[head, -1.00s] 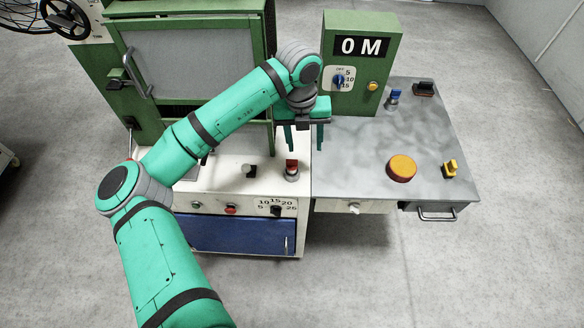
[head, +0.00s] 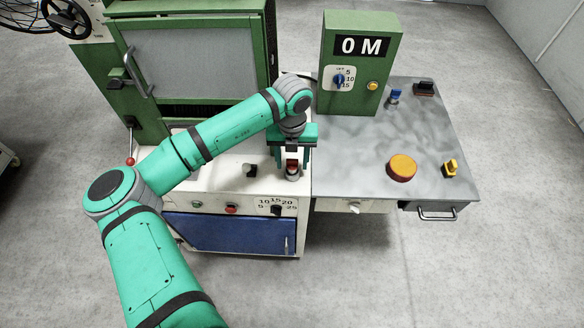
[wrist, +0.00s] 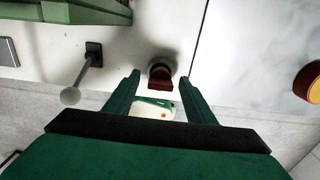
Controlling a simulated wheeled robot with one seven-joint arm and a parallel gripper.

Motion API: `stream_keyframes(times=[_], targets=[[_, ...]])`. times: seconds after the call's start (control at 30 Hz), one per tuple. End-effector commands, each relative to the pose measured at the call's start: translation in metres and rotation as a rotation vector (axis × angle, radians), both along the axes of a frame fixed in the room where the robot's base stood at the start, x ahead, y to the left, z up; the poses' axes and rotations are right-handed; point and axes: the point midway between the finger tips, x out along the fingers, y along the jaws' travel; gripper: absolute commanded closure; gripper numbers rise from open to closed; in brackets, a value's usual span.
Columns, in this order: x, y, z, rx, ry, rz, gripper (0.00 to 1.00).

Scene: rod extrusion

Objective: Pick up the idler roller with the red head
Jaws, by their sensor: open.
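The idler roller with the red head (head: 291,170) stands on the white machine top near its right front corner. In the wrist view, the same roller (wrist: 160,76) shows a dark red head on a dark round base, between the two fingertips in the picture. My gripper (head: 293,160) points down at the roller, with one finger to each side of it. In the wrist view my gripper (wrist: 160,79) is open, and gaps show between the fingers and the head. Its exact height over the roller is hard to tell.
A lever with a pale knob (head: 250,171) is left of the roller. The grey table (head: 350,150) on the right bears an orange disc (head: 402,168), a yellow-headed piece (head: 450,168) and a blue-headed piece (head: 393,97). The green box (head: 358,65) stands behind.

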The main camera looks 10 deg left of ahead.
Motion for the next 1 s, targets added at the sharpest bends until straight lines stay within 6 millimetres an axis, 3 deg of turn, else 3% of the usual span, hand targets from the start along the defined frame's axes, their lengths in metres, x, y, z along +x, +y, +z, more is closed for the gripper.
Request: stream_keyframes(times=[0.13, 0.4, 0.6, 0.87, 1.0], targets=[[0.0, 0.0, -0.014, -0.001, 0.001, 0.001, 0.5], [0.0, 0.001, -0.016, -0.001, 0.0, 0.002, 0.5], [0.0, 0.001, -0.016, -0.001, 0.0, 0.002, 0.98], [-0.001, 0.003, -0.015, -0.001, 0.0, 0.006, 0.98], [-0.001, 0.003, -0.004, 0.0, 0.0, 0.004, 0.98]])
